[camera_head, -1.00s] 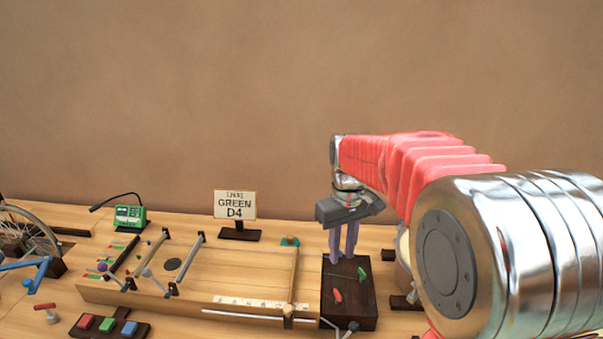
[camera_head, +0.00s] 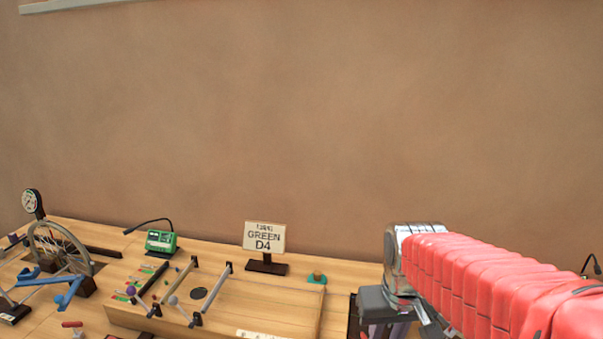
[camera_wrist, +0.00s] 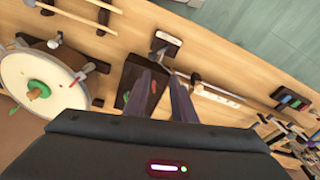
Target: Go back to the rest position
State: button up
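My gripper (camera_wrist: 165,78) shows in the wrist view with its two purple fingers apart and nothing between them. It is above the table, over a dark block (camera_wrist: 131,78) that carries a red piece and a green piece. In the head view my gripper (camera_head: 385,332) is at the lower right, and its fingertips are cut off by the bottom edge. My red-sleeved arm reaches in from the right.
A long wooden box (camera_head: 265,302) with rods stands left of my gripper. Behind it are a "GREEN D4" sign (camera_head: 264,237) and a green device (camera_head: 161,241). A bicycle wheel (camera_head: 62,247) stands far left. A round drum (camera_wrist: 62,72) lies beside the dark block.

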jog(key=s+r+t, duration=0.3)
jog(key=s+r, duration=0.1)
jog(key=s, duration=0.6)
jog(key=shift+s+r+m+t, duration=0.2)
jog(key=shift+s+m+t, duration=0.1)
jog(key=shift+s, duration=0.1)
dwell(1.1)
